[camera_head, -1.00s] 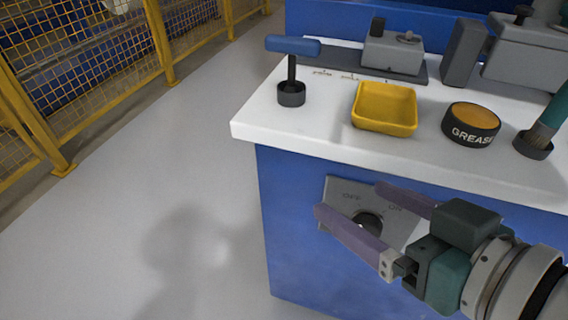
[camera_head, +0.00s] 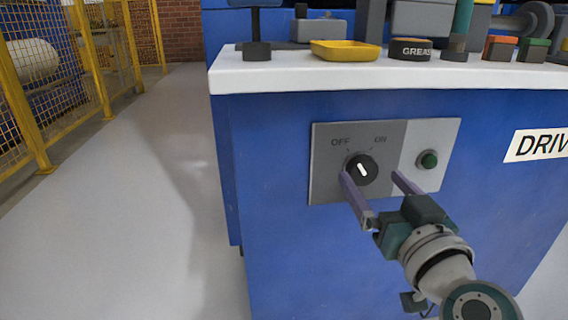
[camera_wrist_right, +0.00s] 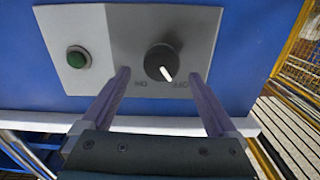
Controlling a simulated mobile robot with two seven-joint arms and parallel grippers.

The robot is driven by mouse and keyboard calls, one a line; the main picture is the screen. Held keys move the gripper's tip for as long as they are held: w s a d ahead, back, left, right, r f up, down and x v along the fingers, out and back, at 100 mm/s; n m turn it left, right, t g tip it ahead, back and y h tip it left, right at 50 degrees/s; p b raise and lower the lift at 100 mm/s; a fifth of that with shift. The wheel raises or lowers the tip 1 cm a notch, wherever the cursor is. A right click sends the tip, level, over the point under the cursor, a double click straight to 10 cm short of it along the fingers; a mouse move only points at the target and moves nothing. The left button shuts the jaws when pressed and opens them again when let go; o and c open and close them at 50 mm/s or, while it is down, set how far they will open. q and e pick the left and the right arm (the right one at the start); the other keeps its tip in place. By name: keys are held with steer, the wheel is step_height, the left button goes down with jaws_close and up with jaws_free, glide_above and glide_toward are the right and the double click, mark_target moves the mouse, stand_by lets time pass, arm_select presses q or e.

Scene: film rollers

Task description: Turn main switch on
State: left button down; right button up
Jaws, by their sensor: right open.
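The main switch is a round black knob (camera_head: 361,168) with a white mark, on a grey panel (camera_head: 325,188) on the blue cabinet front. The panel reads OFF at left and ON at right. The mark tilts up-left, toward OFF. My right gripper (camera_head: 371,177) is open and empty, its purple fingers pointing at the knob. In the right wrist view the knob (camera_wrist_right: 161,62) lies between the lines of the two open fingers (camera_wrist_right: 160,73). I cannot tell whether the tips reach past its face; no contact shows. My left gripper is not in view.
A green button (camera_head: 428,159) sits on the panel right of the knob. Above is a white worktop (camera_head: 300,76) with a yellow tray (camera_head: 345,53) and a grease tin (camera_head: 411,50). Yellow mesh fencing (camera_head: 88,60) stands at left, with clear floor before it.

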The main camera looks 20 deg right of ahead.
mark_target(362, 171)
steer(key=shift+b+x, duration=0.35)
steer(key=shift+x, duration=1.1)
steer(key=shift+a, duration=0.1)
steer(key=shift+c, duration=1.3)
steer(key=c, duration=1.1)
